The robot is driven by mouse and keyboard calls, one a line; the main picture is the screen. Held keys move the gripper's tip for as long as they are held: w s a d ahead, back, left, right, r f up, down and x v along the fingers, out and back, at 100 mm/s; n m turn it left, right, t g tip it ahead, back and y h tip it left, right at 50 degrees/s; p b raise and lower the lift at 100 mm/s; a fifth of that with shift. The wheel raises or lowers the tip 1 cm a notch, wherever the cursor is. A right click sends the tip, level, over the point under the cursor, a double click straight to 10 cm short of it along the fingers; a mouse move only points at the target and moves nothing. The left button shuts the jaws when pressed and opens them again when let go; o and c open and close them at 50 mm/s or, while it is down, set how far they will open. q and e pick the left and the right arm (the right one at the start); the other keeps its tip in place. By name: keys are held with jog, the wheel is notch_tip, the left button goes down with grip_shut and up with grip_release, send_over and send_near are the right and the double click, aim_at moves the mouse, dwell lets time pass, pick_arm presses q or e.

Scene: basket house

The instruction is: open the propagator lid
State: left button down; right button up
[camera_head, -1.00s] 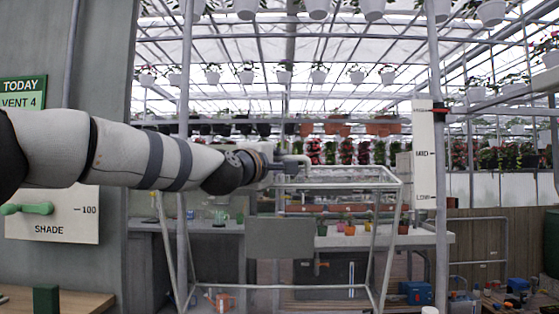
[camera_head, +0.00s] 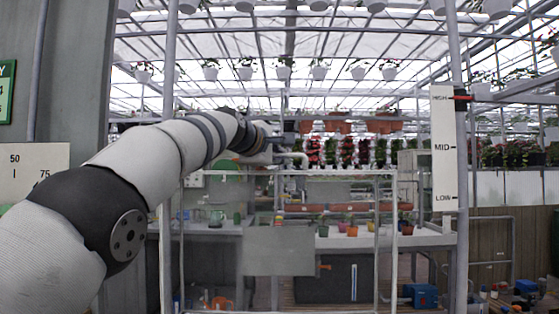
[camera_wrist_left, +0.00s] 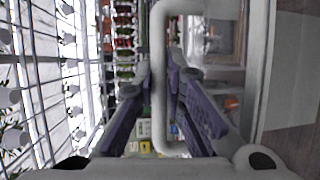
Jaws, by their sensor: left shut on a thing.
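The propagator lid is a clear panel in a pale frame (camera_head: 340,173). It stands almost upright in the middle of the head view, and the benches show through it. A pale, bent bar handle (camera_head: 299,156) sticks up at its top edge. My left gripper (camera_head: 285,150) is at this handle, at the end of the arm from the left. In the left wrist view the handle (camera_wrist_left: 160,30) runs between the two fingers of my left gripper (camera_wrist_left: 162,85), which are shut on it. My right gripper is not in view.
A grey post (camera_head: 459,230) with a HIGH–MID–LOW scale stands right of the lid. Another post (camera_head: 167,215) stands at its left. A plain grey panel (camera_head: 278,252) is in front of the bench (camera_head: 425,240). Hanging pots fill the space overhead.

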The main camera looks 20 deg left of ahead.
pick_arm(q)
jog(key=shift+s+f, duration=0.1)
jog(key=shift+s, duration=0.1)
jog(key=c, duration=1.9)
grip_release()
jog(key=shift+s, duration=0.1)
jog(key=shift+s+r, duration=0.15)
jog(key=shift+r, duration=0.1)
jog(key=v, duration=0.7)
jog(key=shift+f, duration=0.1)
jog(key=shift+f, duration=0.1)
